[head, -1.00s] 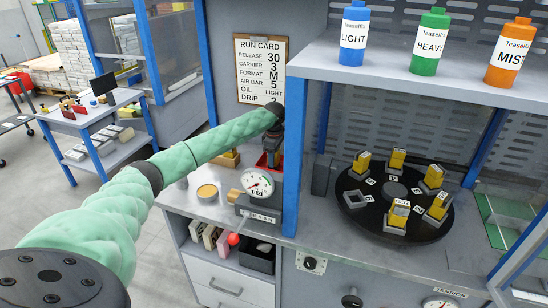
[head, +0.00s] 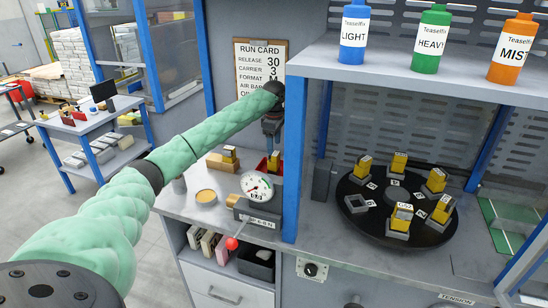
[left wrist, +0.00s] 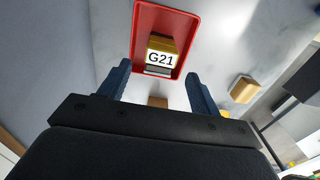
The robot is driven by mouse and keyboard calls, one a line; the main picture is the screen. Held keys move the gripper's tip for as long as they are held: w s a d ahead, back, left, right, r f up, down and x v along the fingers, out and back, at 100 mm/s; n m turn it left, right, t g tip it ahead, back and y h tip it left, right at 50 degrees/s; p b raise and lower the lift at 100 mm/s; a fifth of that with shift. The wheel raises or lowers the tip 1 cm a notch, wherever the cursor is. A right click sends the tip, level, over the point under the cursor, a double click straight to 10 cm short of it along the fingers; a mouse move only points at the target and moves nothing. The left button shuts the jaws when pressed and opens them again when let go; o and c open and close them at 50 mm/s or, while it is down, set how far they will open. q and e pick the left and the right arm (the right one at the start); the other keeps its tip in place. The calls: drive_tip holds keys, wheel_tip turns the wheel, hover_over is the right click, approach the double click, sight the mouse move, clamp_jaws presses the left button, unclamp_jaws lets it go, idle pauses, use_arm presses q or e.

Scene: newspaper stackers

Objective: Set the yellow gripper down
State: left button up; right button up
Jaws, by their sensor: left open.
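The yellow gripper labelled G21 (left wrist: 161,52) lies in a small red tray (left wrist: 138,22) in the left wrist view. In the head view the yellow gripper (head: 274,160) shows in the red tray (head: 261,164), behind the pressure gauge and partly hidden. My left gripper (left wrist: 157,74) is open, with its two dark fingers apart and nothing between them. In the head view my left gripper (head: 272,138) hangs just above the tray, clear of the yellow gripper. My right gripper is not in view.
A round gauge (head: 257,186) stands just in front of the tray. A blue post (head: 294,180) stands close on the right. A black turntable (head: 385,226) carries several yellow pieces and one empty holder (head: 356,203).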

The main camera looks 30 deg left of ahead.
use_arm(q)
drive_tip(key=shift+r, duration=1.55)
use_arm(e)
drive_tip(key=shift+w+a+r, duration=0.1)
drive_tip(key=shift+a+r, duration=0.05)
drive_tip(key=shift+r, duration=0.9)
